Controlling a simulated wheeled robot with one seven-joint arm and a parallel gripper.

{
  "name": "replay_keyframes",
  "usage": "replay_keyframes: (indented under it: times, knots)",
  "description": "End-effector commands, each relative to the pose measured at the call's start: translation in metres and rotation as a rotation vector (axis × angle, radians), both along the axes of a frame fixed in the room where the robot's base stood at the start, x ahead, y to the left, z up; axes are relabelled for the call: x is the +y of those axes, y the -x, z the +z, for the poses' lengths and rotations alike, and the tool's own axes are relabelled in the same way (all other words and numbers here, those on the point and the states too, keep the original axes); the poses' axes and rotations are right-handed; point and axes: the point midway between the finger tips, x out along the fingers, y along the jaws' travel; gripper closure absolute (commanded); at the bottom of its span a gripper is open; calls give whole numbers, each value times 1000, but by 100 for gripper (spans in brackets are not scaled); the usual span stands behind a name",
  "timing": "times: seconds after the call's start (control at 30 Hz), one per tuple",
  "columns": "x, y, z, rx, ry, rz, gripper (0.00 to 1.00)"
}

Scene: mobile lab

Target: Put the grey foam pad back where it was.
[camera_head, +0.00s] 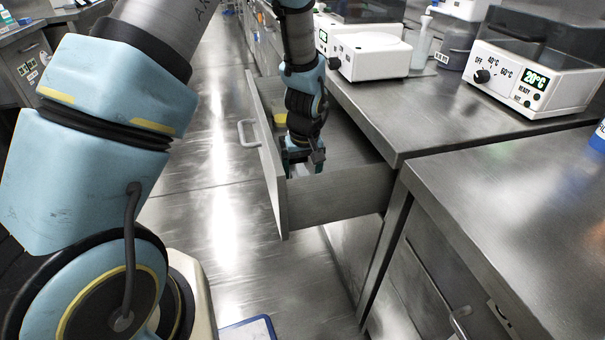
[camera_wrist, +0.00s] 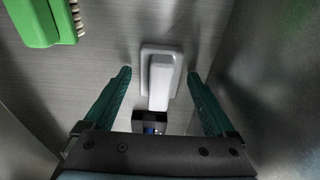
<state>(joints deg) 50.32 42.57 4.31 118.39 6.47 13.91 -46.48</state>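My gripper (camera_head: 303,163) reaches down into an open drawer (camera_head: 335,195) under the bench in the head view. In the wrist view its two green fingers (camera_wrist: 158,74) are apart, one on each side of a pale grey block-like thing (camera_wrist: 160,80) with a wider, rounded base. The fingers do not appear to touch it. It lies on the drawer floor. I cannot tell whether it is the grey foam pad; no other thing in view is clearly a grey foam pad.
A green brush (camera_wrist: 38,20) lies at the wrist view's top left; a small dark box with blue (camera_wrist: 150,122) is near the gripper's palm. A yellow thing (camera_head: 281,119) is farther back in the drawer. The bench top (camera_head: 430,110) bears white heating devices (camera_head: 535,80).

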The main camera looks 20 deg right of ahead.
Motion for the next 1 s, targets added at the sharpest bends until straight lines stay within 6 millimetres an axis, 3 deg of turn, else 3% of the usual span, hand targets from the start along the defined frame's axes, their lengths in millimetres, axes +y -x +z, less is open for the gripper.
replay_keyframes:
  times: [0.37, 0.8, 1.0]
  knots:
    - [0, 0, 11, -2, 1, 0, 9]
    - [1, 11, 96, -3, 3, 0, 9]
    - [1, 14, 118, -1, 1, 1, 9]
